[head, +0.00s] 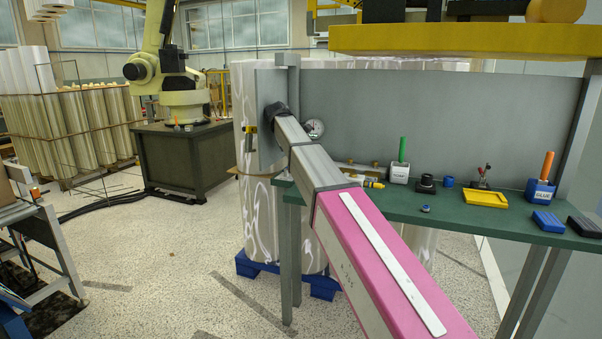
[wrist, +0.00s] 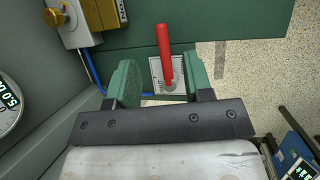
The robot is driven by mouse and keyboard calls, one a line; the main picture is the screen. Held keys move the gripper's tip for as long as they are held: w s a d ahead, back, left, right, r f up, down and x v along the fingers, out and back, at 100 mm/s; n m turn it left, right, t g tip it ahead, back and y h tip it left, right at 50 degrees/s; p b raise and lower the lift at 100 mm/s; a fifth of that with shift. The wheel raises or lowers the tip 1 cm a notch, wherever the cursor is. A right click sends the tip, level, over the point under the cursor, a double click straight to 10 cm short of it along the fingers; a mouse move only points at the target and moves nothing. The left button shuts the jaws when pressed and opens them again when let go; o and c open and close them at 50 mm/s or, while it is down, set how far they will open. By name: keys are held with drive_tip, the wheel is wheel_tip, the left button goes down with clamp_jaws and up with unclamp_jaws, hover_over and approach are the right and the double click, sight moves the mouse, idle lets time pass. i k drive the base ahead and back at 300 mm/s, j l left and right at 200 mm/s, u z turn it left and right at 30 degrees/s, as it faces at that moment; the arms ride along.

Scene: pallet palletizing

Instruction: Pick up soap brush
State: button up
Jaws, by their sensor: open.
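I cannot make out this red brush in the head view, where my arm covers part of the bench. The head view shows a green-handled brush (head: 403,149) in a white labelled pot (head: 399,173) and an orange-handled one (head: 547,165) in a blue pot marked GLUE (head: 540,190). Neither label shown clearly reads soap.
The green workbench (head: 480,220) carries a yellow tray (head: 485,198), dark and blue blocks and small parts. A grey back panel (head: 440,110) rises behind it. A round gauge (wrist: 8,103) and a box with a brass knob (wrist: 52,16) are at the left in the wrist view.

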sight(401, 153)
drive_tip(key=l, duration=0.15)
drive_tip(key=k, duration=1)
